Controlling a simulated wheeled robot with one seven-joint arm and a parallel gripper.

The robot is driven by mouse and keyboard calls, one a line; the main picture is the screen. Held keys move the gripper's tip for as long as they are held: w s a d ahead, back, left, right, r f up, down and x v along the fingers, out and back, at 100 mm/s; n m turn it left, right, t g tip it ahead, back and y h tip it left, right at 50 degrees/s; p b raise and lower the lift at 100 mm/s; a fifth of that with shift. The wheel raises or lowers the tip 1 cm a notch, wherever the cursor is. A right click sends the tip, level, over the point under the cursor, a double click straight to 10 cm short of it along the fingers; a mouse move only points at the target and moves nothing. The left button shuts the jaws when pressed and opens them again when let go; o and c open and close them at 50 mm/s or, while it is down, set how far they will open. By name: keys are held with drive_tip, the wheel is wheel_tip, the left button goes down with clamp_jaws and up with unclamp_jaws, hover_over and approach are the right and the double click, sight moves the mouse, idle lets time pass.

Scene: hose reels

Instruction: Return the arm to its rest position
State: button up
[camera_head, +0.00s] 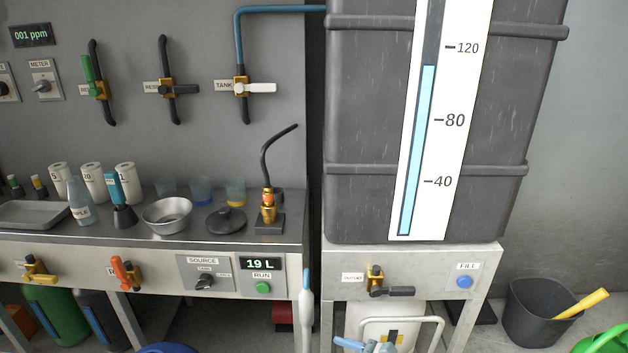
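Neither my gripper nor any part of my arm can be made out in the head view, so its pose and what it may hold are hidden. The steel workbench (150,262) with valves stands at the left. The large grey tank (365,110) with a blue level gauge (415,150) stands on a pale stand (335,256) at the right. The gauge column reaches a little above 100.
On the bench are a metal bowl (167,228), a black lid (226,222), a tray (32,214) and several cups and bottles. A dark bucket (530,318) with a yellow handle (583,303) stands on the floor at right. A white container (362,314) sits below the stand.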

drive_tip(key=s+d+f+n+g+h+p, duration=0.2)
drive_tip(key=s+f+n+g+h+p, duration=0.2)
drive_tip(key=s+n+g, duration=0.35)
drive_tip(key=s+d+r+n+g+h+p, duration=0.2)
drive_tip(key=d+r+n+g+h+p, duration=0.1)
drive_tip(key=d+r+n+h+p, duration=0.4)
drive_tip(key=w+d+r+n+t+h+p, duration=0.1)
drive_tip(key=d+r+n+t+h+p, duration=0.2)
drive_tip(key=r, duration=1.5)
drive_tip(key=s+a+r+n+t+p, duration=0.1)
drive_tip(key=s+r+n+p, duration=0.1)
drive_tip(key=r, duration=0.8)
drive_tip(key=s+a+r+n+t+y+p, duration=0.1)
drive_tip(key=a+r+n+p, duration=0.1)
drive_tip(key=r, duration=0.8)
drive_tip(key=shift+s+r+n+p, duration=0.15)
drive_tip(key=shift+s+n+p, duration=0.4)
drive_tip(key=shift+p, duration=0.6)
drive_tip(key=shift+w, duration=0.15)
